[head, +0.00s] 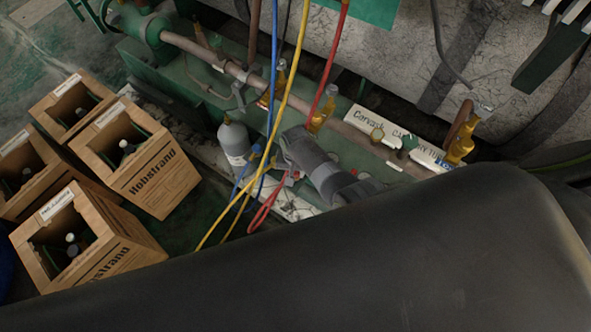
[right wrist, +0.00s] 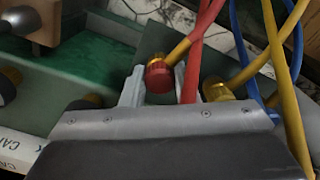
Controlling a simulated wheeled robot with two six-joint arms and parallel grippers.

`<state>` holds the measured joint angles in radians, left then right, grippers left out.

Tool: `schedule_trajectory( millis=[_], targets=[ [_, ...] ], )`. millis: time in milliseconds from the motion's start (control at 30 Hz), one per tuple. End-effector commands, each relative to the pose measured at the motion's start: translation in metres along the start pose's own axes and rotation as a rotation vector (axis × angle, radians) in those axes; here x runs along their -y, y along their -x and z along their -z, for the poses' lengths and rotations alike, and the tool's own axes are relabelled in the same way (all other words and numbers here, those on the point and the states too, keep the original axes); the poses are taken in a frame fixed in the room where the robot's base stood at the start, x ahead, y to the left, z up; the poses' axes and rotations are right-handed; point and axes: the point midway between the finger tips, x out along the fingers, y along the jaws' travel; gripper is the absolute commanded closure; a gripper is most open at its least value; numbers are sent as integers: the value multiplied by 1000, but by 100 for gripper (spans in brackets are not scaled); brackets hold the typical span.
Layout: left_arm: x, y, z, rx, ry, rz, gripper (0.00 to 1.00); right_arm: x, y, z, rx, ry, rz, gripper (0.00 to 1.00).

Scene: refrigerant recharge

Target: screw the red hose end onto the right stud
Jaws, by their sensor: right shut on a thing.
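The red hose end (right wrist: 158,78) is a red knurled collar with a brass-coloured stem, seen in the right wrist view. My right gripper (right wrist: 158,86) is shut on it, with a pale finger on its left side; the other finger is partly hidden by the red hose (right wrist: 192,50). In the head view the red hose (head: 328,65) hangs from above, and a red loop (head: 263,215) shows beside my gripper, which is over the green machine base. I cannot make out the right stud for certain, nor whether the hose end touches it. My left gripper is not in view.
Blue (head: 273,70) and yellow (head: 292,85) hoses hang close by my right gripper. A grey cylinder (head: 235,143) stands left of it. Brass valves (head: 460,140) and a labelled pipe line the machine.

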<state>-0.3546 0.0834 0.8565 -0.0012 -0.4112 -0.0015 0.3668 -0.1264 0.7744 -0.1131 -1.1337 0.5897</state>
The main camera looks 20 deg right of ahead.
Motion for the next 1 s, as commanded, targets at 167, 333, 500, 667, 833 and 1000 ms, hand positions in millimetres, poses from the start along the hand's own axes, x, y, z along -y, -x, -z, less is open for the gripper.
schedule_trajectory(
  millis=[167,333,500,667,833,1000],
  targets=[
    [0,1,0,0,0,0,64,0,-1,0,0,-93,0,94],
    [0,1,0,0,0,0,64,0,-1,0,0,-98,0,94],
    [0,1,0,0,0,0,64,-1,-1,-1,1,-123,0,94],
    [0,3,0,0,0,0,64,-1,-1,-1,1,-272,0,94],
    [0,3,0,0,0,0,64,-1,-2,-1,1,-377,0,68],
    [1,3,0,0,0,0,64,-1,-2,0,1,-373,0,47]
  ],
)
